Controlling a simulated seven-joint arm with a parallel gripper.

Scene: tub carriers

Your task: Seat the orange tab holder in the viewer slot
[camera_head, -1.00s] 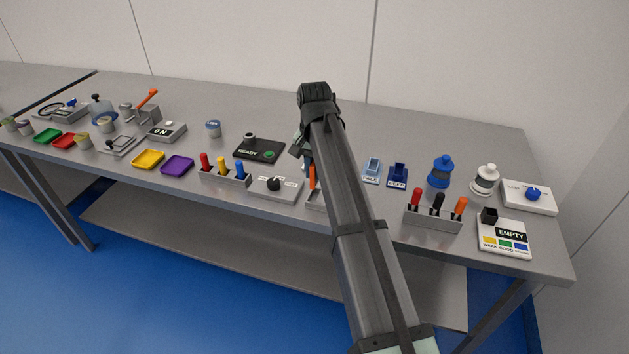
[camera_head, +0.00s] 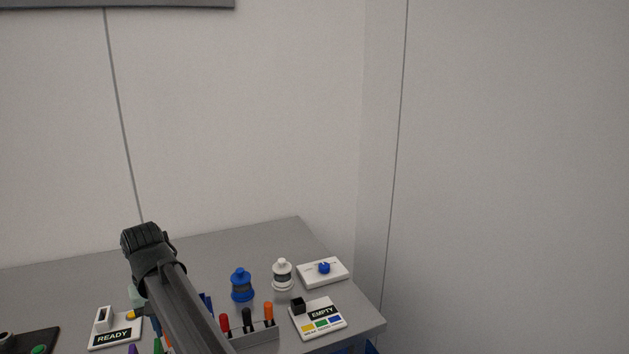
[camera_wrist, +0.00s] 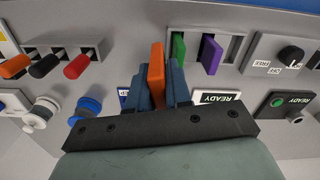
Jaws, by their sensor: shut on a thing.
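The orange tab holder (camera_wrist: 157,75) is upright between the two blue fingers of my gripper (camera_wrist: 158,85) in the wrist view. My gripper is shut on it. Below it in that view, partly behind the gripper, is a white unit marked READY (camera_wrist: 215,97). In the head view this READY unit (camera_head: 112,337) has a pale raised slot piece (camera_head: 103,319); I cannot tell for sure that this is the viewer slot. The slot is hidden by the gripper in the wrist view. My arm covers most of the gripper in the head view.
A rack (camera_wrist: 233,45) with green (camera_wrist: 178,49) and purple (camera_wrist: 210,54) tab holders stands close beside the gripper. A second rack (camera_head: 255,338) holds red, black and orange handles. Blue (camera_head: 242,285) and white (camera_head: 282,274) bottles stand behind it. A black unit (camera_head: 35,341) is at left.

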